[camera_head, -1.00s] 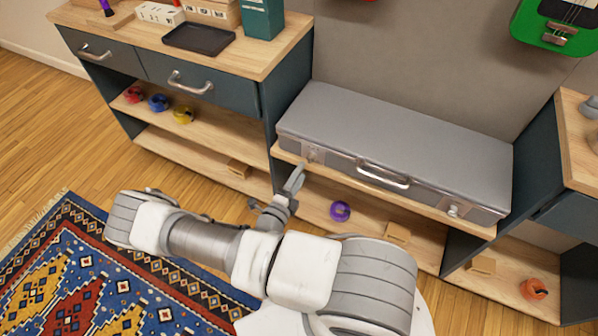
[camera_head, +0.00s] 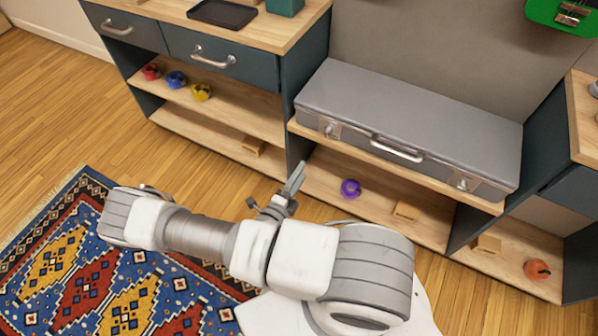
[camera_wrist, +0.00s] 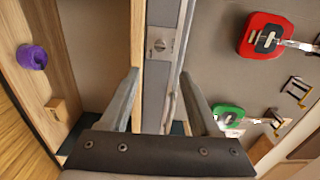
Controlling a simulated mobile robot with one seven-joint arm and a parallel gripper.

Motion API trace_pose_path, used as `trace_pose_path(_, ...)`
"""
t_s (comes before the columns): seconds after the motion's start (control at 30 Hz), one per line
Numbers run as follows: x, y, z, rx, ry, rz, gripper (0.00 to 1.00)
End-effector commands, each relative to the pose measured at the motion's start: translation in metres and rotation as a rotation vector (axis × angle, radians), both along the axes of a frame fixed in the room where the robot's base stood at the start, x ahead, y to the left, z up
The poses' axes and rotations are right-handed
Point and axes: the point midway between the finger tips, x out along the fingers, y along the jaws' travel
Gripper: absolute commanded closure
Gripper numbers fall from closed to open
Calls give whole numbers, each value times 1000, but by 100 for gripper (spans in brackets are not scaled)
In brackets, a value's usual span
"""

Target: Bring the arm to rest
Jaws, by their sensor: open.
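My gripper (camera_head: 293,182) is in front of the middle shelf bay, below the left part of the closed grey case (camera_head: 410,125). In the wrist view my gripper (camera_wrist: 158,90) has its two fingers spread apart, with nothing between them that it holds. The case (camera_wrist: 160,75) shows behind and between the fingers there, with its latch and handle. My arm is folded low across the front of the head view, above the rug and floor. The fingertips look apart from the case, though the exact gap cannot be told.
A dark cabinet with drawers (camera_head: 213,62) stands at the left; a black tray (camera_head: 222,14) lies on it. Purple (camera_head: 351,188), orange (camera_head: 537,269), red, blue and yellow rolls sit on shelves. A patterned rug (camera_head: 75,260) covers the floor at left. Bare wood floor lies between.

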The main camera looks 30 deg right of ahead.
Motion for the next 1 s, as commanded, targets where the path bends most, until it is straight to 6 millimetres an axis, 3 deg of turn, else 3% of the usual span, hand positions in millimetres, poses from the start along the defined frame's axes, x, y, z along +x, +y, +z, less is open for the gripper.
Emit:
trace_pose_path(0.8,-3,2,1,4,-4,-6,37)
trace_pose_path(1.0,-1,7,21,98,-113,-101,37)
